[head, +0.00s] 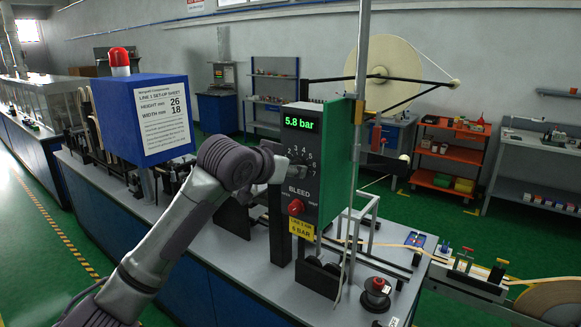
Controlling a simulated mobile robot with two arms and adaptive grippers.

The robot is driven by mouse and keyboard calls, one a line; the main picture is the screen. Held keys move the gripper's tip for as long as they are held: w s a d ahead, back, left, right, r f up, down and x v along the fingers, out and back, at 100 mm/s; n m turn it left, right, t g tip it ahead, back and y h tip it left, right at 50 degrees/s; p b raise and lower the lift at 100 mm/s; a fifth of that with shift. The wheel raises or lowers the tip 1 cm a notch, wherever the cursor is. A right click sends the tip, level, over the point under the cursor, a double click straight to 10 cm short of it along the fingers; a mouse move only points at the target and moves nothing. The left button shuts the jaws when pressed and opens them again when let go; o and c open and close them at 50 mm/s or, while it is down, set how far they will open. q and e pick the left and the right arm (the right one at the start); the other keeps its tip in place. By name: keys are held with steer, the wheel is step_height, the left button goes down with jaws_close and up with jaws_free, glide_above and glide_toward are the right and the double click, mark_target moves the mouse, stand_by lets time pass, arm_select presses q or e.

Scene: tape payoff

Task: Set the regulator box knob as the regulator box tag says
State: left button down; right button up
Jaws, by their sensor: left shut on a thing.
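The regulator box (333,190) is a green upright box with a dark front panel, standing over the machine bench in the middle. Its lit display (299,122) reads 5.8 bar. Below it is a dial with printed numbers around the knob; I see 2 to 7. My left gripper (277,168) reaches in from the left and is shut on the knob, which it mostly hides, so the pointer cannot be read. A red button (296,207) marked BLEED sits lower. The yellow regulator box tag (301,229) at the bottom reads 6 BAR; its upper line looks like LINE 1 AIR. My right gripper is not in view.
A blue box (118,92) with a red beacon and a set-up sheet (163,112) stands left of the regulator box, behind my arm. A pale post (361,60) rises just right of it. Spools (376,295) and tape guides occupy the bench's right end.

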arm_select(q)
steer(key=shift+f+m+y, duration=0.2)
steer(key=shift+m+y, duration=0.1)
stand_by(0.4)
steer(key=c, duration=0.8)
jaws_free()
steer(key=shift+c, duration=0.2)
steer(key=shift+r, duration=0.1)
steer(key=v, duration=1.2)
steer(key=shift+f, duration=0.25)
